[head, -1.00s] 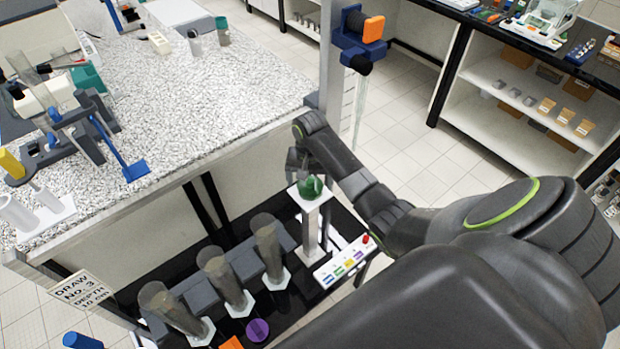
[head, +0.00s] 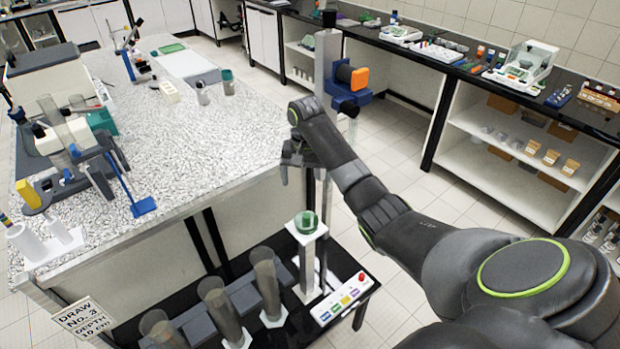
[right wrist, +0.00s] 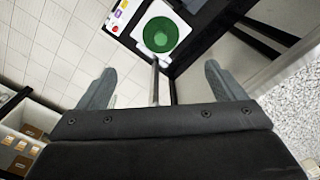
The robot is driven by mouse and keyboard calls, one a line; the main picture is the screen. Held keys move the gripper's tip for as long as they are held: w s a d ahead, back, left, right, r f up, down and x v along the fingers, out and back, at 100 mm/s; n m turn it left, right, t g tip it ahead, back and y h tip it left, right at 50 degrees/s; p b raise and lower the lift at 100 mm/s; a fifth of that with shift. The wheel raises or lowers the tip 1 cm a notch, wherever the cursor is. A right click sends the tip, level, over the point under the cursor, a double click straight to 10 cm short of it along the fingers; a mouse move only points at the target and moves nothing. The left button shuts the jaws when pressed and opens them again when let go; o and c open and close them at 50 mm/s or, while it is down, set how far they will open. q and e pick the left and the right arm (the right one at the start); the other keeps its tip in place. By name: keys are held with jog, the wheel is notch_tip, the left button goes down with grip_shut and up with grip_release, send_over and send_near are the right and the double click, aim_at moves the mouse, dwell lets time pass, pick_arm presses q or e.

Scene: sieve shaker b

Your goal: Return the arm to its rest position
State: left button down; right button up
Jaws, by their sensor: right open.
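My right gripper (head: 304,176) is in the head view, raised above the black lower shelf near the bench corner. Its two fingers also show spread apart in the right wrist view (right wrist: 165,90), with nothing between them. Below it, apart from the fingers, a green round piece (head: 306,222) sits on top of a white pedestal (head: 309,260). The green piece also shows in the right wrist view (right wrist: 160,35), beyond the fingertips. My left gripper is not in view.
Several clear tubes (head: 266,284) stand on the black shelf left of the pedestal. A button panel (head: 342,298) lies to its right. The speckled bench (head: 200,150) is close on the left. A post with a blue and orange clamp (head: 350,80) stands behind. Tiled floor is free at right.

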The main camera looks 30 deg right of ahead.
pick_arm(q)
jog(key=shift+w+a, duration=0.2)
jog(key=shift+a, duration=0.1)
pick_arm(e)
jog(key=shift+w+d+r, duration=0.1)
jog(key=shift+w+r, duration=0.1)
jog(key=shift+r, duration=1.05)
